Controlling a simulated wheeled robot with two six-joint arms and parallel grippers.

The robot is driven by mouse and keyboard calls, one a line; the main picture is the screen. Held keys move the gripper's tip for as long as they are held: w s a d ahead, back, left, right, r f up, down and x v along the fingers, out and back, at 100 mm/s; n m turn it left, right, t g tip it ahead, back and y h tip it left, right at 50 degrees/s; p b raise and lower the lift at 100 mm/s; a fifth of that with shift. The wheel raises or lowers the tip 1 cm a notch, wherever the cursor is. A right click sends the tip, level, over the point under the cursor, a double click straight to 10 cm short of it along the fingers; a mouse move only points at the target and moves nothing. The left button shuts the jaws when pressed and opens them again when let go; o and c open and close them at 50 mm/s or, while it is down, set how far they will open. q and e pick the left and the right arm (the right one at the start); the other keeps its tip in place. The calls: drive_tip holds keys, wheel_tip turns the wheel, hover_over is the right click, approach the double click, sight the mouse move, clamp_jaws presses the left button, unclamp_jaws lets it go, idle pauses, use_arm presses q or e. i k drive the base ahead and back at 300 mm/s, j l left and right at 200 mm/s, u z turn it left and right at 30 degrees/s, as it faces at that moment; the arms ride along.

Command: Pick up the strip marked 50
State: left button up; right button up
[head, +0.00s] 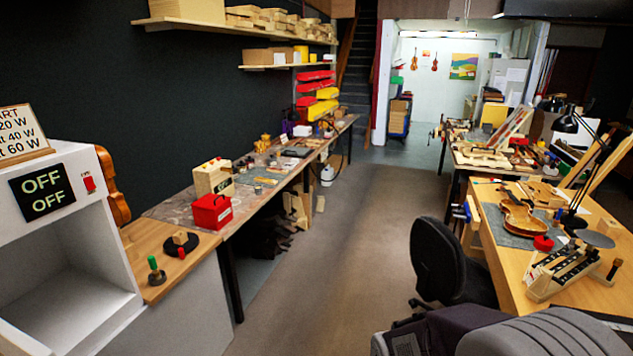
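I cannot make out a strip marked 50 in the head view. On the right-hand bench a wooden rack (543,286) holds several dark pieces with small pale marks, too small to read. I cannot tell whether the strip is among them. Neither of my grippers is in view.
The right bench (486,228) also bears a violin body (524,220), a red round item (543,243) and a black lamp (566,123). A black chair (440,262) stands beside it. A white cabinet (60,220) reads OFF at left. The middle floor (350,230) is clear.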

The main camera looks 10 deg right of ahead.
sight(260, 179)
drive_tip(key=i+l+z, duration=0.3)
drive_tip(key=i, duration=0.75)
drive_tip(key=i+z, duration=0.25)
drive_tip(key=i, duration=0.85)
drive_tip(key=i+l+u, duration=0.3)
drive_tip(key=i+u, duration=0.15)
drive_tip(key=i, duration=0.5)
drive_tip(key=i+l+u, duration=0.5)
drive_tip(key=i, duration=0.4)
drive_tip(key=i+l+u, duration=0.45)
drive_tip(key=i+l, duration=0.3)
drive_tip(key=l, duration=0.25)
